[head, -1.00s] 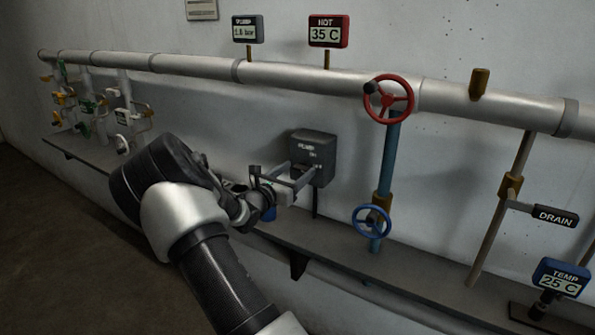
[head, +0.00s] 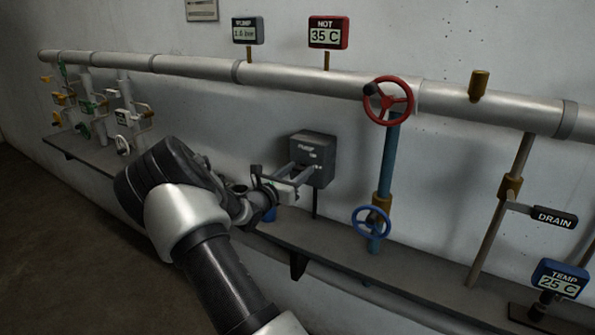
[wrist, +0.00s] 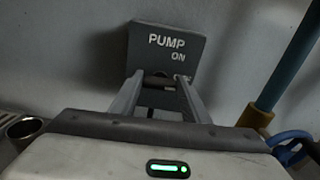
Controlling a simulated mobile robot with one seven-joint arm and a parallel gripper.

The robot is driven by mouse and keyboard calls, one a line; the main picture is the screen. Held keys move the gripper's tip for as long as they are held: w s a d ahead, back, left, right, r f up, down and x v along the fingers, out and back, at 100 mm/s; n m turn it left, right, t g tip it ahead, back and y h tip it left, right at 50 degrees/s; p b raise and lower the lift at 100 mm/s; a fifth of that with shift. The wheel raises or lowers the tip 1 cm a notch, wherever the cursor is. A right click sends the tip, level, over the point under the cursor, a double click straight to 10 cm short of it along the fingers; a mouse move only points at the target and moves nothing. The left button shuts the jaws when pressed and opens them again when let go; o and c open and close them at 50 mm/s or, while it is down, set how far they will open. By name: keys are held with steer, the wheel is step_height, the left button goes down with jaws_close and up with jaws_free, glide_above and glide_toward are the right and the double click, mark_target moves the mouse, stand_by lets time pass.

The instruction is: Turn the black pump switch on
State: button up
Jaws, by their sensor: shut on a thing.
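The grey pump box (head: 322,148), marked PUMP, is fixed near the wall above the shelf; it also shows in the wrist view (wrist: 165,42), where ON is readable. The black pump switch (wrist: 158,81) sits on its face, just below the ON label, mostly hidden by the fingers. My gripper (head: 300,170) reaches the box from the left; in the wrist view its two fingers (wrist: 160,84) are on either side of the switch and shut on it. The small display reads about 1.6 bar on the pump gauge (head: 247,31).
A vertical blue pipe with a red handwheel (head: 388,100) and blue handwheel (head: 371,222) stands right of the box. A shelf (head: 330,258) runs below. Several small valves (head: 100,108) are at far left. A drain lever (head: 553,217) is at right.

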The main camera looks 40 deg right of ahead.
steer(key=n+p, duration=0.4)
steer(key=n, duration=0.1)
steer(key=shift+w+r+n+p, duration=0.1)
steer(key=shift+r+n+p, duration=0.05)
steer(key=shift+n+p, duration=0.2)
steer(key=n+p, duration=0.1)
steer(key=n, duration=0.1)
steer(key=n+p, duration=0.2)
steer(key=n, duration=0.1)
steer(key=shift+a+f+n+p, duration=0.1)
steer(key=shift+f+n+p, duration=0.15)
steer(key=shift+n+p, duration=0.1)
steer(key=o, duration=1)
steer(key=shift+o, duration=0.2)
steer(key=b+v, duration=0.1)
steer(key=v, duration=1.6)
steer(key=shift+a, duration=0.2)
